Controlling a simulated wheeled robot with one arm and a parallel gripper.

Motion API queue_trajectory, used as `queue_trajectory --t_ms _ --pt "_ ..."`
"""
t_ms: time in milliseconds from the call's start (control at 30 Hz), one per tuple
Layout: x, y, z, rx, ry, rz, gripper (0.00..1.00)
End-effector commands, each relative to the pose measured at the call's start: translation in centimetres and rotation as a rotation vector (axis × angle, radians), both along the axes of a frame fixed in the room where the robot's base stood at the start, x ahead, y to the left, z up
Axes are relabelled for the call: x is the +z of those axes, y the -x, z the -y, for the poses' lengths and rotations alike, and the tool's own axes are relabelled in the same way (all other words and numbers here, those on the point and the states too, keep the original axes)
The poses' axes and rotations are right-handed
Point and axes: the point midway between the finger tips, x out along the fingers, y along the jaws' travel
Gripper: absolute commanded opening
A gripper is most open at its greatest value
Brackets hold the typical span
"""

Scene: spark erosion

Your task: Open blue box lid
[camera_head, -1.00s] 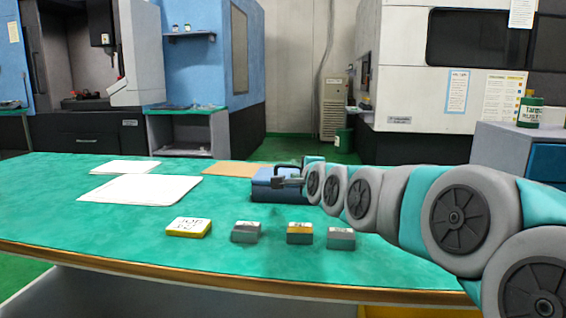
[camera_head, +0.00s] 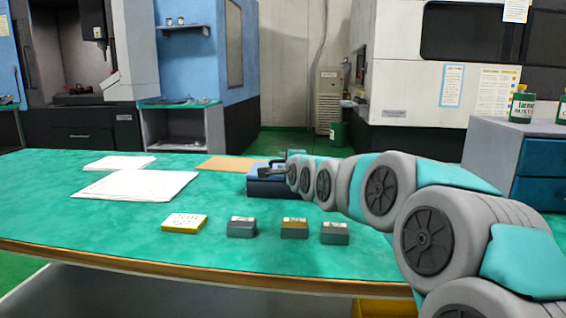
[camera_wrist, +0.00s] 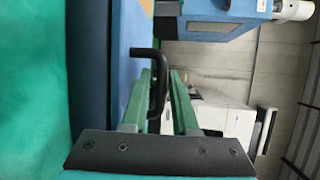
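The blue box (camera_head: 262,188) sits on the green table top toward the back, left of my arm. In the wrist view its blue side (camera_wrist: 92,70) fills the left part. A black bar handle (camera_wrist: 157,75) stands out from the box there. My gripper (camera_wrist: 162,72) is open, with its two green fingers apart and the handle between them. I cannot tell whether either finger touches the handle. In the head view my gripper (camera_head: 272,170) is at the top of the box, and my arm hides the box's right part. The lid looks closed.
Several small blocks lie in front of the box: a yellow one (camera_head: 184,223), a grey one (camera_head: 241,227), an orange-topped one (camera_head: 294,228) and another grey one (camera_head: 335,233). White papers (camera_head: 135,185) and a brown sheet (camera_head: 228,163) lie to the left.

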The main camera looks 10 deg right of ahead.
Motion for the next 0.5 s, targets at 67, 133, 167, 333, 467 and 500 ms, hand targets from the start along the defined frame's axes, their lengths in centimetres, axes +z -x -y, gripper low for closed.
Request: queue_trajectory --t_ms 67,133,167,333,467,500 --pt "-0.01 0.01 0.0 0.0 0.0 0.0 0.27" --pt "0.0 0.01 0.0 0.0 0.0 0.0 0.25" --pt "-0.01 0.01 0.0 0.0 0.0 0.0 0.22" --pt "-0.01 0.01 0.0 0.0 0.0 0.0 0.03" --pt "-0.01 0.01 0.0 0.0 0.0 0.0 0.0" --pt "-0.02 0.01 0.0 0.0 0.0 0.0 0.0"
